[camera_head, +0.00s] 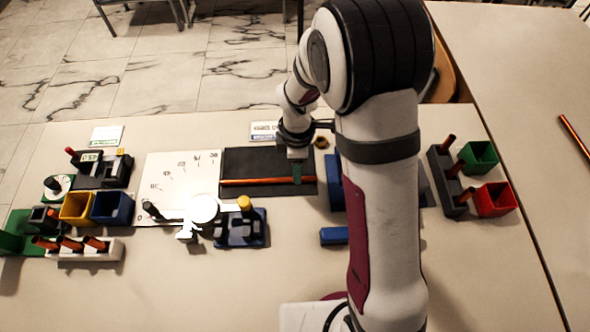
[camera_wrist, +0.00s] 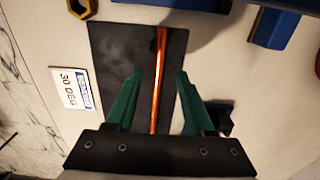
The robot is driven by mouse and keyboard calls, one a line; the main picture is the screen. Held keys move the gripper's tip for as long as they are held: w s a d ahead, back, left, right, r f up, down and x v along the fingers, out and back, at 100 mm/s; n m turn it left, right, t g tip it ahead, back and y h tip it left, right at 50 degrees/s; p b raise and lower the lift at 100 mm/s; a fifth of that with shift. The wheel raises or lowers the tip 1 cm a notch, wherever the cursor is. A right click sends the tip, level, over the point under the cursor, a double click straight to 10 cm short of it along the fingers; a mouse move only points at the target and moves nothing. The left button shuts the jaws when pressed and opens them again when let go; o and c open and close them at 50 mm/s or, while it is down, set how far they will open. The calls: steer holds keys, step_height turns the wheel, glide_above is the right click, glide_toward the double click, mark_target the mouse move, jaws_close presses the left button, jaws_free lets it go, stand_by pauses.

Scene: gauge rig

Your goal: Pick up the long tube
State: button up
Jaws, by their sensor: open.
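A long orange tube (camera_head: 250,182) lies flat across a black mat (camera_head: 245,162) in the head view. It also shows in the wrist view (camera_wrist: 161,50), running lengthwise over the dark mat (camera_wrist: 115,50). My gripper (camera_head: 297,173) has green fingers and is at the right part of the tube. In the wrist view my gripper (camera_wrist: 159,74) is open, with one finger on each side of the tube and a gap to both. I cannot tell how far the fingertips are above the mat. The gripper and its fingers hide little of the tube.
A white dial sheet (camera_head: 175,175) and a blue block with a yellow knob (camera_head: 240,228) are left of and below the mat. Red (camera_head: 494,199) and green (camera_head: 478,157) bins stand right. A "30 DEG" card (camera_wrist: 70,88) lies beside the mat. Another orange tube (camera_head: 574,136) lies far right.

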mark_target(307, 178)
step_height(307, 178, down, 4)
steer(key=shift+w+a+f, duration=0.1)
steer(key=shift+a+f, duration=0.05)
steer(key=shift+f, duration=0.05)
jaws_close()
stand_by(1.3)
